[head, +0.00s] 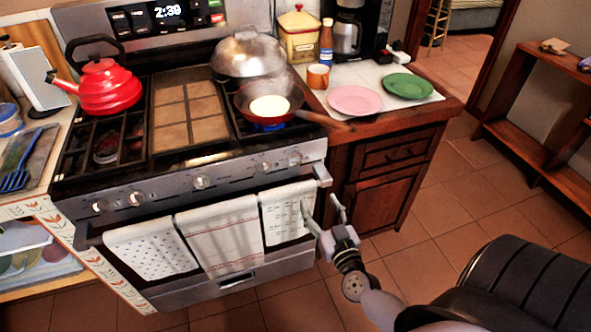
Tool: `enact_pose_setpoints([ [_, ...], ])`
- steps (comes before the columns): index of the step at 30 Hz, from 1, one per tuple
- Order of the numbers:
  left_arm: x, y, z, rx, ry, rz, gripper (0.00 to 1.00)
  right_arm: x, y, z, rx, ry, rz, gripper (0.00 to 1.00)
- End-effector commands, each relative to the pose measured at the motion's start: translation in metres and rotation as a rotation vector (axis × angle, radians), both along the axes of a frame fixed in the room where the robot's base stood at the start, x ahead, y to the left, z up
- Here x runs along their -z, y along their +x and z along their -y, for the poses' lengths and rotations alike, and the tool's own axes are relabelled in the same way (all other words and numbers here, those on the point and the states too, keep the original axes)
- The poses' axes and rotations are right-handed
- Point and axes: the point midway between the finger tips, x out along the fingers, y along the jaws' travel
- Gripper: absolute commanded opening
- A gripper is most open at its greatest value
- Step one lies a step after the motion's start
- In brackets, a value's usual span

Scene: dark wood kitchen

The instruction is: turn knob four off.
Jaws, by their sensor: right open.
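The stove front has a row of several silver knobs. Counting from the left, knob four (266,165) is right of the middle, with another knob (295,158) to its right. No knob labels can be read. A blue flame (268,127) shows under a frying pan (246,100) at the stove's right. My right gripper (320,203) is open and empty, below and to the right of the knobs, near the right end of the oven handle. It appears apart from the knobs. My left gripper is not in view.
Towels (222,236) hang on the oven handle below the knobs. The pan's handle (325,121) reaches right over the wooden counter. A red kettle (106,86) stands at the left. A pink plate (355,100) is on the right counter. The floor at right is partly clear.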

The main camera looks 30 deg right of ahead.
Motion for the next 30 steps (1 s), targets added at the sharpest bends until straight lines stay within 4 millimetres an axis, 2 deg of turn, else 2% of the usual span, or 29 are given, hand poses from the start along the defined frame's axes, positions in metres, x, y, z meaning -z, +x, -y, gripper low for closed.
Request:
enact_pose_setpoints([
  [5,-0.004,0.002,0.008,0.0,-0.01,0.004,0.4,-0.002,0.038,0.009,0.0,0.0,0.003,0.58],
  [18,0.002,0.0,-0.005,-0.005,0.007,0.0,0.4,0.0,0.127,0.03,-0.002,-0.001,0.002,0.58],
  [24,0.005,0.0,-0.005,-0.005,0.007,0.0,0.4,0.001,0.147,0.035,-0.003,0.001,-0.001,0.58],
  [30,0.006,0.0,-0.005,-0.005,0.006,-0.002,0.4,0.0,0.152,0.036,-0.002,0.0,-0.002,0.58],
])
